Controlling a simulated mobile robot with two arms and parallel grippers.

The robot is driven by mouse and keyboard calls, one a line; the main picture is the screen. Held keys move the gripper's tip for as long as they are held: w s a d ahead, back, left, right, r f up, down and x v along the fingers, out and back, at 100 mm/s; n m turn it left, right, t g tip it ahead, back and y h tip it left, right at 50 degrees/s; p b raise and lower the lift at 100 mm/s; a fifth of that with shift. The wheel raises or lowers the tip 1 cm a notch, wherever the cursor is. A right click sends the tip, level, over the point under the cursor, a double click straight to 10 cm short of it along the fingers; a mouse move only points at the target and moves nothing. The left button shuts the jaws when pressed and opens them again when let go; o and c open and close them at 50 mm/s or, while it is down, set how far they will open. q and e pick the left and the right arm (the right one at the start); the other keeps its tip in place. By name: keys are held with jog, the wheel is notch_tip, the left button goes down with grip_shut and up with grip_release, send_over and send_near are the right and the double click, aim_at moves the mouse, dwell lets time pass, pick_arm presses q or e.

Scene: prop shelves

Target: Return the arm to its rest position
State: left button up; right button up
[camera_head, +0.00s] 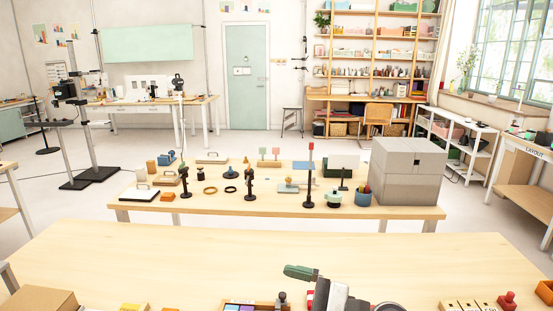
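Part of one of my arms, grey and black, comes in at the bottom edge right of centre, over the near table (200,250). It appears to be my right arm, with the gripper (318,280) low in the view. A dark green rounded piece (299,272) shows at its tip. I cannot tell whether this is held or part of the gripper, and the fingers cannot be made out. My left gripper is not in view.
Along the near table's front edge are a cardboard box (40,301), a compartment tray (255,306), light blocks (470,305) and a red knobbed piece (507,300). The table's middle is clear. Behind it, another table (410,212) carries props and a large grey box (408,172).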

jog(key=w+d+f+m+t+h, duration=0.1)
jog(key=d+m+t+h, duration=0.6)
jog(key=m, duration=0.9)
jog(key=d+f+m+t+h, duration=0.1)
jog(key=d+m+t+h, duration=0.35)
jog(key=m+t, duration=0.8)
jog(key=s+d+f+m+g+h, duration=0.35)
jog(key=f+m+g, duration=0.2)
jog(key=m, duration=0.35)
jog(key=s+d+f+m+g+h, duration=0.3)
jog(key=f+m+g+h, duration=0.25)
jog(key=m, duration=0.35)
jog(key=s+f+m+g+y, duration=0.1)
jog(key=s+f+m+g, duration=0.35)
jog(key=s, duration=0.35)
jog(key=s+f+m+g+y, duration=0.1)
jog(key=s+f+m+g, duration=0.3)
jog(key=s, duration=0.4)
notch_tip(320, 180, down, 31)
jog(key=s+g+b, duration=0.2)
jog(key=b, duration=0.1)
jog(key=s+d+f+g+b, duration=0.1)
jog(key=s+d+f+b, duration=0.1)
jog(key=s+f, duration=1.4)
jog(key=shift+d+f+n, duration=0.4)
jog(key=shift+d+f, duration=0.3)
jog(key=shift+f, duration=0.25)
